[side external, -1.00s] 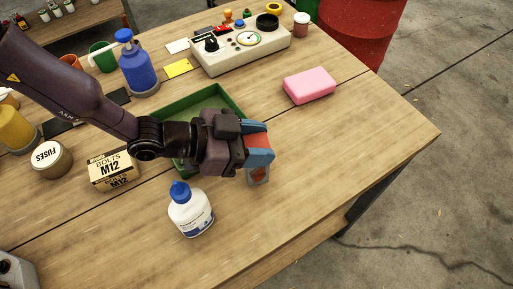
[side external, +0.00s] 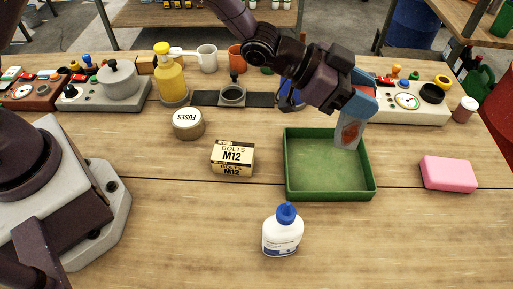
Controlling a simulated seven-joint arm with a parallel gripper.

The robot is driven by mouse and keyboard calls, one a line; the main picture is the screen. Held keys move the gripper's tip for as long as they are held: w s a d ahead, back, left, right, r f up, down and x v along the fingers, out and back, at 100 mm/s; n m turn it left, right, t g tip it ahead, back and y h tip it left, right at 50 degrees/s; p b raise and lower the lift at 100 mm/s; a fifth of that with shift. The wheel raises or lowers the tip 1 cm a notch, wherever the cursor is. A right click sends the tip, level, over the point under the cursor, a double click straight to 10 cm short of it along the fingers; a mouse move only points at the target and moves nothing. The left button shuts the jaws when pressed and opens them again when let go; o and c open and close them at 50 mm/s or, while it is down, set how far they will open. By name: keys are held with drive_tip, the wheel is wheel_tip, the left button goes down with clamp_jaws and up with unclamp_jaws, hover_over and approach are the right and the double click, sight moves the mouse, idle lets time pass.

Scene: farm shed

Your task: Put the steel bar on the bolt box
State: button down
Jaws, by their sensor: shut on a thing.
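My gripper (side external: 357,100) has blue fingers and is shut on the steel bar (side external: 349,135), a grey flat piece with a reddish patch on its face. The bar hangs down from the fingers, roughly upright. Its lower end shows against the back right part of the green tray (side external: 290,186); I cannot tell how high it is. The bolt box (side external: 232,157), a small tan and black carton marked BOLTS M12, stands on the table left of the tray. Its top looks bare. My gripper is to the right of the box and apart from it.
A white bottle with a blue cap (side external: 283,232) stands in front, between box and tray. A round FUSES tin (side external: 188,123) is behind the box at left. A pink block (side external: 448,174) lies right of the tray. A yellow pump bottle (side external: 170,75) stands farther back.

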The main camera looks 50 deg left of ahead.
drive_tip(key=s+a+r, duration=0.2)
drive_tip(key=a, duration=1.4)
drive_tip(key=s+a+f+m+g+h, duration=0.1)
drive_tip(key=s+m+g+h, duration=0.15)
drive_tip(key=s, duration=0.85)
wheel_tip(320, 180, down, 8)
drive_tip(key=shift+f+y, duration=0.15)
drive_tip(key=shift+y, duration=0.2)
drive_tip(key=shift+d+m, duration=0.1)
drive_tip(key=shift+m, duration=0.15)
